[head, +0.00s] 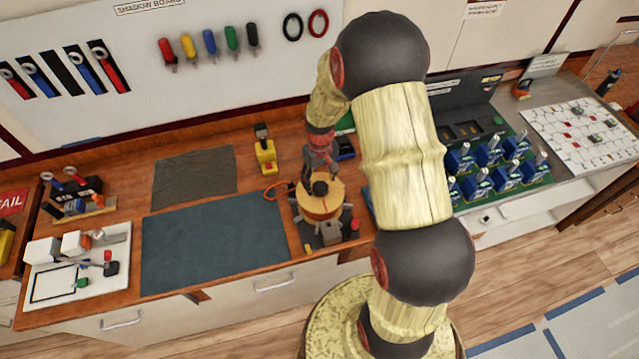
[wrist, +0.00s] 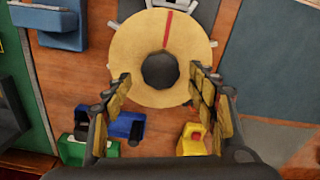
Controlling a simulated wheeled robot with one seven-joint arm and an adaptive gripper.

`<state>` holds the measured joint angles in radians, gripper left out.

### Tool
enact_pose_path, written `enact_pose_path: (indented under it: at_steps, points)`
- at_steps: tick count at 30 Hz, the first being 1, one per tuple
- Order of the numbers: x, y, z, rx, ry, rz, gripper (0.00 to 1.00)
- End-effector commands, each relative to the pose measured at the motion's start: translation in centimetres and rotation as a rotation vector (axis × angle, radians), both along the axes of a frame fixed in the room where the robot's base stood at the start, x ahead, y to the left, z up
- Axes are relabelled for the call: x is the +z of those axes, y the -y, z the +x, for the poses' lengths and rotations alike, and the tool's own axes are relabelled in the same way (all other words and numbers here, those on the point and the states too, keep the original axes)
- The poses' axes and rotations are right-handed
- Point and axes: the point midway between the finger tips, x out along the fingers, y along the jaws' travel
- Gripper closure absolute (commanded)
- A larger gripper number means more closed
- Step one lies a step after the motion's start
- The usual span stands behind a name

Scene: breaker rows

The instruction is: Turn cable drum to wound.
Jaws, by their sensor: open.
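The cable drum (head: 322,201) is a round tan wooden disc with a dark central knob (head: 320,188), standing on the wooden bench below my arm. In the wrist view the drum (wrist: 190,85) shows its flat face, with a red radial stripe (wrist: 168,28) running from the dark knob (wrist: 160,70) towards the top edge. My gripper (head: 320,158) is above the drum. In the wrist view my gripper (wrist: 160,90) is open, with one finger on each side below the knob. The fingers overlap the drum's near edge in the picture; I cannot tell whether they touch it.
A dark blue mat (head: 212,230) lies left of the drum, with a grey cloth (head: 195,175) behind it. A yellow tool (head: 266,155) stands behind the drum. Blue breakers (head: 495,165) stand in rows to the right. Small blocks crowd the drum's front.

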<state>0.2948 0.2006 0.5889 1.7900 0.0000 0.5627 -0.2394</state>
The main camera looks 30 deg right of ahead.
Motion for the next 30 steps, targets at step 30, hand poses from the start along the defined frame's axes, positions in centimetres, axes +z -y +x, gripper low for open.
enact_pose_path:
  at_steps: [30]
  points:
    - [-2.6, 0.0, 0.0, 0.0, 0.001, 0.0, 0.68]
